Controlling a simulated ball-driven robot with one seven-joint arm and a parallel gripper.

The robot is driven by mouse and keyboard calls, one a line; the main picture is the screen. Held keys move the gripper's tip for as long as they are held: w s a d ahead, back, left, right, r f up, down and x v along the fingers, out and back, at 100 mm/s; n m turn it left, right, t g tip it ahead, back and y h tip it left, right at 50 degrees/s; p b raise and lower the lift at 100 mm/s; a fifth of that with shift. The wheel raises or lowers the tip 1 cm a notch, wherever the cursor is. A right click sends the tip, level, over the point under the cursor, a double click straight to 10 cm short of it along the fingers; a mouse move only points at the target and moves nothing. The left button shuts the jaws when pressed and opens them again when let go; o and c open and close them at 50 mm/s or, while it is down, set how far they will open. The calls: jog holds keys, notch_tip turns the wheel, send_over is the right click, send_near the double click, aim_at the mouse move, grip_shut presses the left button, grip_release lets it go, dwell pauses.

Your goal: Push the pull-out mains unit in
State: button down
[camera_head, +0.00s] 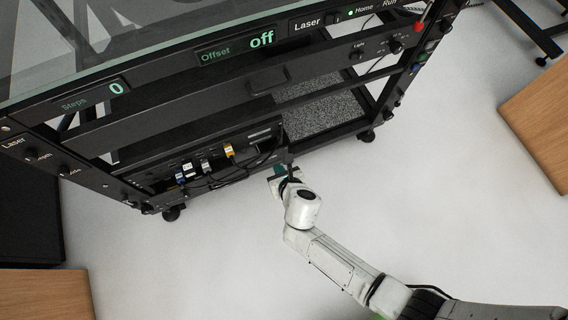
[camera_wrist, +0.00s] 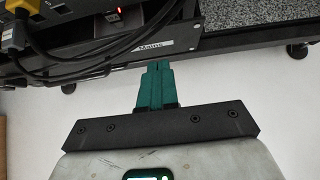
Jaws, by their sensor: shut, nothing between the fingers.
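The pull-out mains unit (camera_wrist: 195,44) is a dark panel low in the black rack, with a white label that reads "Mains" in the wrist view. A small red light glows above the label. In the head view the unit's area (camera_head: 262,150) is low in the rack, partly behind cables and my arm. My gripper (camera_wrist: 157,66) has teal fingers that are shut and empty. Its tips point at the panel's lower edge below the label; I cannot tell whether they touch it. In the head view my gripper (camera_head: 278,171) is at the rack's front, low down.
Black cables (camera_wrist: 100,45) with a yellow plug (camera_wrist: 14,32) hang in front of the panel at the left. The rack stands on casters (camera_head: 366,136). A speckled shelf (camera_head: 320,112) is right of the unit. The pale floor before the rack is clear. Wooden furniture (camera_head: 540,125) stands at the right.

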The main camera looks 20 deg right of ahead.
aim_at(270, 152)
jog(key=shift+w+f, duration=0.15)
jog(key=shift+w, duration=1)
jog(key=shift+w+f, duration=0.1)
jog(key=shift+w, duration=1)
jog(key=shift+w+r, duration=0.1)
jog(key=shift+w, duration=0.15)
jog(key=shift+w+d, duration=0.1)
jog(key=shift+w, duration=0.9)
jog(key=shift+s, duration=0.1)
